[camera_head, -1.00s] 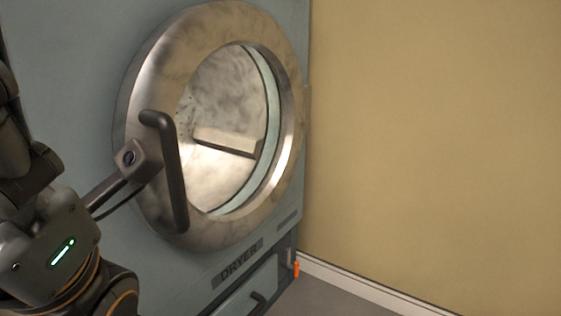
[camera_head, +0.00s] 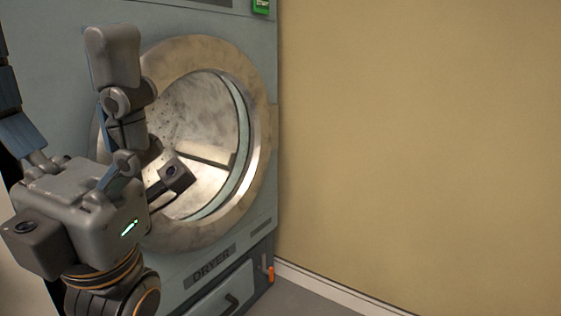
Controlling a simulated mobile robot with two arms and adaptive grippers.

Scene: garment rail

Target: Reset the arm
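My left gripper (camera_head: 142,117) is in front of the left side of the dryer's round port. Its grey body has a lit green strip. Its fingers are spread wide, one pointing up and one reaching right across the lower port, with nothing visible between them. The dryer (camera_head: 262,215) is a blue-grey machine with a wide steel ring (camera_head: 262,150) around the port. The drum (camera_head: 205,110) shows inside. I cannot tell whether glass covers it. The ring's left side is largely hidden by my gripper. My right gripper is out of view.
A lower panel with a small dark handle (camera_head: 232,300) and an orange-tipped latch (camera_head: 270,273) is below the port. A plain yellow wall (camera_head: 420,150) fills the right, with clear room in front.

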